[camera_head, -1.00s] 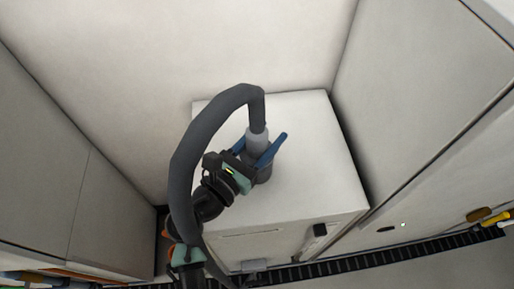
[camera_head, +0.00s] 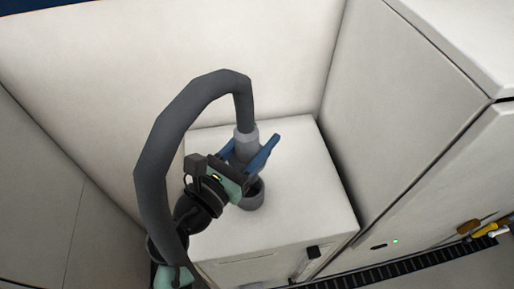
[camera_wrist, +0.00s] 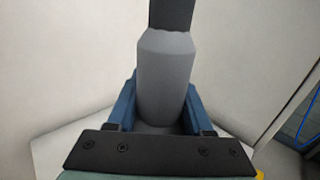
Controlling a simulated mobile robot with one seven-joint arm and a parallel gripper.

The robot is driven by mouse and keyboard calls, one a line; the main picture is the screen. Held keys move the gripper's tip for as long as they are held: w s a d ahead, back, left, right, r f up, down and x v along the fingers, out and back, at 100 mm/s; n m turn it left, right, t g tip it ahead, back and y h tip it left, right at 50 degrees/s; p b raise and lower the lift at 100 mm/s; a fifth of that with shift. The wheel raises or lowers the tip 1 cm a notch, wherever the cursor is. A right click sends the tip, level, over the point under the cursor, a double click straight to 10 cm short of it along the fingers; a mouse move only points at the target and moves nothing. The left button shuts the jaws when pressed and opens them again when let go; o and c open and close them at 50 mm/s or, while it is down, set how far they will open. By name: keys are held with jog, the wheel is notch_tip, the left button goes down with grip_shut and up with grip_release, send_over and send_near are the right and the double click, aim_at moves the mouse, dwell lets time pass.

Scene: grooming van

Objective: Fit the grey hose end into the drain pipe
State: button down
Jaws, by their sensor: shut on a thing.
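My gripper (camera_head: 252,150) has blue fingers and is shut on the light grey hose end (camera_head: 245,137). The hose end stands about upright between the fingers, and it also fills the middle of the wrist view (camera_wrist: 168,85). The dark grey hose (camera_head: 160,135) arches from its top, over to the left and down beside my arm. The drain pipe (camera_head: 252,203) is a short, wide grey tube upright on the white cabinet top. Its dark opening shows just below the gripper. My gripper hides the lower hose end, so I cannot tell whether it touches or enters the pipe.
The white cabinet (camera_head: 300,165) stands in a corner, with bare top right of the pipe. A pale wall is close behind, and a taller white cabinet (camera_head: 400,100) is close on the right. A dark ribbed strip (camera_head: 375,258) runs along the floor in front.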

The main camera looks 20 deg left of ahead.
notch_tip(320, 180, up, 2)
jog(key=shift+r+p, duration=0.15)
jog(key=shift+p, duration=0.35)
notch_tip(320, 180, up, 4)
jog(key=p, duration=0.4)
jog(key=shift+f, duration=0.25)
